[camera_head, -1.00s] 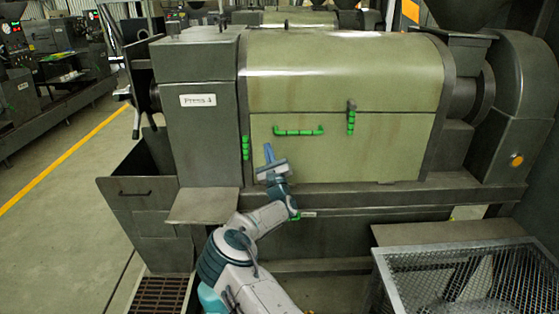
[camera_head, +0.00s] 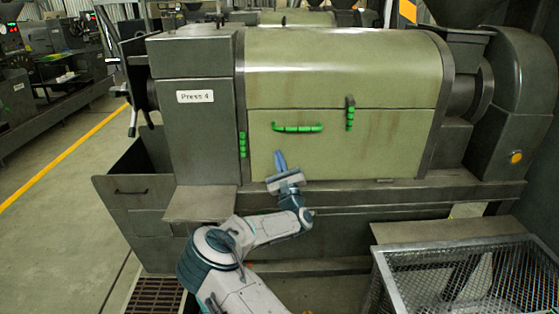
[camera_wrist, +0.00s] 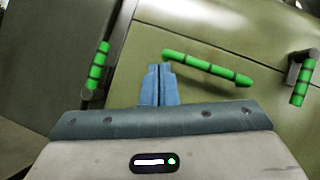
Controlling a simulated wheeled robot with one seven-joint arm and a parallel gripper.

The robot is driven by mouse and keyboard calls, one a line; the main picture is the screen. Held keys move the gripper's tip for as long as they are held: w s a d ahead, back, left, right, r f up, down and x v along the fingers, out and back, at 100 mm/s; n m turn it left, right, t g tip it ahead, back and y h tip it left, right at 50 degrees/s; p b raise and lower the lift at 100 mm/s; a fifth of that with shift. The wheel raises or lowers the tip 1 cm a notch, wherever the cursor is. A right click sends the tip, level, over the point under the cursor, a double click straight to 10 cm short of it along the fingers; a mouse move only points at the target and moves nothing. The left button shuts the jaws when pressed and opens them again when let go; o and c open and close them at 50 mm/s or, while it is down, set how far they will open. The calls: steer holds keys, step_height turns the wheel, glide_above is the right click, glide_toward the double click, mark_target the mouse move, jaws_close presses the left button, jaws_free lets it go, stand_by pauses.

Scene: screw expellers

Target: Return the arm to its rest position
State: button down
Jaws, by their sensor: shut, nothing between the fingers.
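My gripper (camera_head: 281,160) is in front of the lower green panel (camera_head: 365,155) of the press, below its horizontal green handle (camera_head: 297,128). In the wrist view my gripper (camera_wrist: 158,70) shows its two blue fingers pressed together, with nothing between them. The same horizontal handle shows just beyond the fingertips in the wrist view (camera_wrist: 207,69). My arm is bent and reaches up from the bottom of the head view. I cannot tell the exact gap between the fingertips and the panel.
A green vertical handle (camera_head: 349,113) is at the panel's right, and another green grip (camera_head: 242,144) is at its left edge. A wire mesh basket (camera_head: 470,275) stands at lower right. An open dark bin (camera_head: 130,190) is at left. Open floor (camera_head: 45,215) lies further left.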

steer(key=s+d+r+m+g+h, duration=0.2)
steer(key=s+d+r+m+h, duration=0.15)
steer(key=d+m+h, duration=0.7)
steer(key=s+d+r+m+g+h, duration=0.2)
steer(key=s+d+r+m+h, duration=0.15)
steer(key=d+m+h, duration=0.65)
steer(key=s+d+f+m+g+h, duration=0.1)
steer(key=s+d+f+m+g, duration=0.1)
steer(key=s+d+m+g, duration=0.55)
steer(key=s+d+f+m+g+h, duration=0.15)
steer(key=s+d+m+g, duration=0.25)
steer(key=s+m+g, duration=0.45)
steer(key=s+a+f+m+g+y, duration=0.2)
steer(key=s+y, duration=0.2)
steer(key=s, duration=0.3)
steer(key=s+a+f+m+g+y, duration=0.2)
steer(key=s+a+y, duration=0.1)
steer(key=s+y, duration=0.3)
steer(key=s+a+r+m+t+y, duration=0.1)
steer(key=s+a+m+t+y, duration=0.1)
steer(key=s+a, duration=0.3)
steer(key=s+a+r+m+t+y, duration=0.1)
steer(key=s+a+y, duration=0.4)
steer(key=a, duration=0.7)
steer(key=shift+s+r+m+t+y, duration=0.15)
steer(key=shift+s+m+t+y, duration=0.2)
steer(key=shift+s+t, duration=0.25)
steer(key=shift+w, duration=0.1)
